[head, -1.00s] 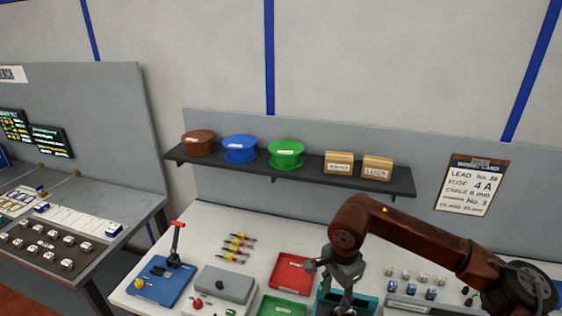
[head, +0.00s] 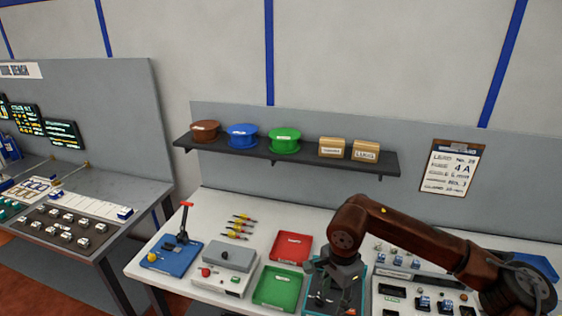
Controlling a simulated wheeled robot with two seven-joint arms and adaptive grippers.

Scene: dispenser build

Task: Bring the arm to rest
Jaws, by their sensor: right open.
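My right arm comes in from the lower right, rust-brown. Its gripper (head: 335,300) points down over the teal-edged tray (head: 361,272) on the white bench, right of the red tray (head: 291,248) and green tray (head: 281,289). The fingers are dark and partly lost against the tray. The gripper is open, and I see nothing held in it. My left gripper is not in view.
A blue base with a red-handled lever (head: 183,225) and a grey box (head: 230,256) stand at the bench's left. Several screwdrivers (head: 241,218) lie behind. A shelf (head: 240,149) holds spools and boxes. Small blocks and a panel (head: 411,299) crowd the right.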

